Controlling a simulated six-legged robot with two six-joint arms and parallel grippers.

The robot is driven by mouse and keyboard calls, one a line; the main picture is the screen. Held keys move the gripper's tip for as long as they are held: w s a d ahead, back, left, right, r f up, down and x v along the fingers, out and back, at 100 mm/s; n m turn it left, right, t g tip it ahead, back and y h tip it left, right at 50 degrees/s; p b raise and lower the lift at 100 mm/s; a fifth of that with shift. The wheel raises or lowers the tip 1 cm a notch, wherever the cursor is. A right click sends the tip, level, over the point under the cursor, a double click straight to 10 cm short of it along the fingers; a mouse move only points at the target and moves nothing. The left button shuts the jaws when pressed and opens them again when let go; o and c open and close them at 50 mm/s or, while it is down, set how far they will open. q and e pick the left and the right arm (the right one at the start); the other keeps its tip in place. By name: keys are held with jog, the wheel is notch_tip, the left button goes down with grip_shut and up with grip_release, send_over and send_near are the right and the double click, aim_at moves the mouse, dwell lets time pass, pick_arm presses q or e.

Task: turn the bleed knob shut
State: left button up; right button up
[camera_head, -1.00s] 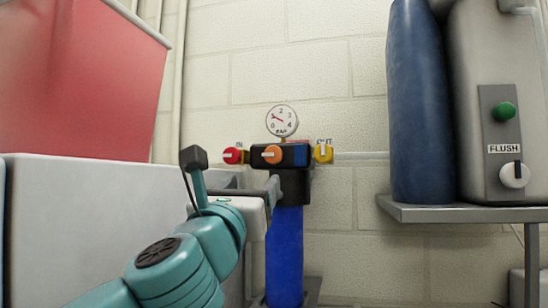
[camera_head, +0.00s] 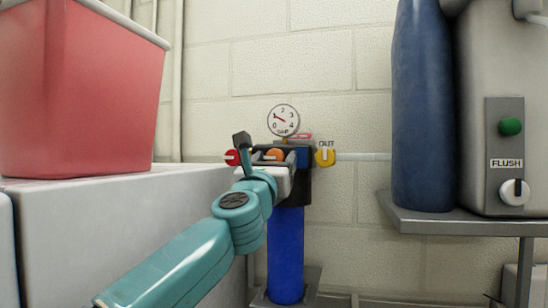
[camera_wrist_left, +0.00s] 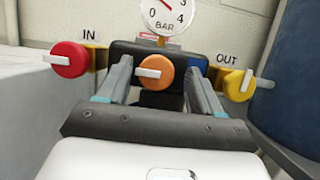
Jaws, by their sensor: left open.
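An orange knob (camera_head: 274,154) sits at the front middle of the black filter head on the wall; no bleed label is readable. In the left wrist view the orange knob (camera_wrist_left: 153,76) shows a white bar lying roughly level. My left gripper (camera_head: 275,161) is open in front of the filter head. In the wrist view its two fingers (camera_wrist_left: 158,82) stand to the left and right of the orange knob, with gaps on both sides. How far the fingertips reach around it is hard to tell. My right gripper is not in view.
A red IN knob (camera_wrist_left: 70,60) is to the left and a yellow OUT knob (camera_wrist_left: 239,84) to the right. A gauge (camera_head: 283,120) is above, a blue filter bowl (camera_head: 286,255) below. A white cabinet (camera_head: 110,225) with a red bin stands left, a shelf (camera_head: 450,222) right.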

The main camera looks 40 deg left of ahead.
pick_arm(q)
jog(key=shift+s+a, duration=0.15)
jog(key=shift+s, duration=0.15)
jog(key=c, duration=1)
jog(key=shift+r+m, duration=0.15)
jog(key=shift+m, duration=0.25)
jog(key=m+h+p, duration=0.1)
jog(key=m, duration=0.1)
jog(key=m+t+h+p, duration=0.1)
jog(key=m, duration=0.2)
jog(key=shift+a+r+h, duration=0.1)
jog(key=shift+r+h, duration=0.05)
jog(key=shift+h, duration=0.25)
jog(key=m+h+p, duration=0.1)
jog(key=m, duration=0.2)
jog(key=m+h+p, duration=0.1)
jog(key=m+h, duration=0.1)
jog(key=m, duration=0.1)
jog(key=shift+s+a+m, duration=0.1)
jog(key=shift+m, duration=0.2)
jog(key=m+h, duration=0.1)
jog(key=m, duration=0.3)
jog(key=shift+g+h, duration=0.3)
jog(key=shift+h, duration=0.1)
jog(key=m+g, duration=0.1)
jog(key=m, duration=0.2)
jog(key=m+h, duration=0.1)
jog(key=m, duration=0.2)
jog(key=shift+r+g, duration=0.1)
jog(key=shift+g, duration=0.3)
